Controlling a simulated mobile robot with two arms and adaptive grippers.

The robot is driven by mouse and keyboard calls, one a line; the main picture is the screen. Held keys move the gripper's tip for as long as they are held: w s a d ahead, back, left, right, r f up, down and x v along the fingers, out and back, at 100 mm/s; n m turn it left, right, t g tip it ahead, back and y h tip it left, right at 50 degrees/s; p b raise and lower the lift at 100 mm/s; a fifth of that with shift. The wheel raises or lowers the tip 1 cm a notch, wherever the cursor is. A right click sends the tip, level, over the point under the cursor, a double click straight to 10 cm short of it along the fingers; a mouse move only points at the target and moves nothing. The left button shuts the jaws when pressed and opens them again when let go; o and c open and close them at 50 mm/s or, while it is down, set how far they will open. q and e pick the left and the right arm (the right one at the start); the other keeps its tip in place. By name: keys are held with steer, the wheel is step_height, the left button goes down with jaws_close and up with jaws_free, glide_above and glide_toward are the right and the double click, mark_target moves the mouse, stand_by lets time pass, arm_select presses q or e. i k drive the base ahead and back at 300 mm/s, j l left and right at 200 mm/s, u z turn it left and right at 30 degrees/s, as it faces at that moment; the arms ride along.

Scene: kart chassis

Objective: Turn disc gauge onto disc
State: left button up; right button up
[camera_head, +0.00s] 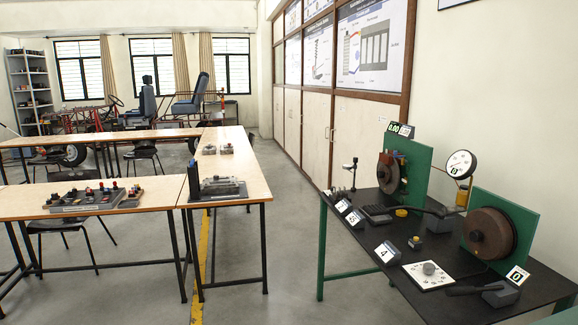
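A brown disc (488,233) is mounted upright against a green panel (527,228) at the right end of the dark table. A second, smaller brown disc (388,174) stands in front of another green panel (420,160) at the table's far end. A round white dial gauge (461,164) stands between the two panels, above a yellow cylinder (462,195). Its face is turned toward me, and it appears apart from the near disc. I cannot tell its exact distance from either disc. Neither of my grippers shows in this view.
The dark table (430,272) also bears number cards such as a "4" card (387,252), a white dial plate (429,274) and small blocks. Wooden tables (232,160) stand at the left. Grey floor (275,222) lies clear between them and the dark table.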

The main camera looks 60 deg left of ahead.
mark_target(348, 167)
steer(key=u, duration=1.55)
steer(key=i+j+u, duration=0.15)
steer(key=i, duration=0.15)
steer(key=i+j+u, duration=0.25)
steer(key=i, duration=0.7)
steer(key=i+j+u, duration=0.1)
steer(key=i+u, duration=0.2)
steer(key=i, duration=0.7)
steer(key=i+z, duration=0.4)
steer(key=i+j+z, duration=0.2)
steer(key=z, duration=0.15)
steer(key=i+j+z, duration=0.25)
steer(key=i+z, duration=0.15)
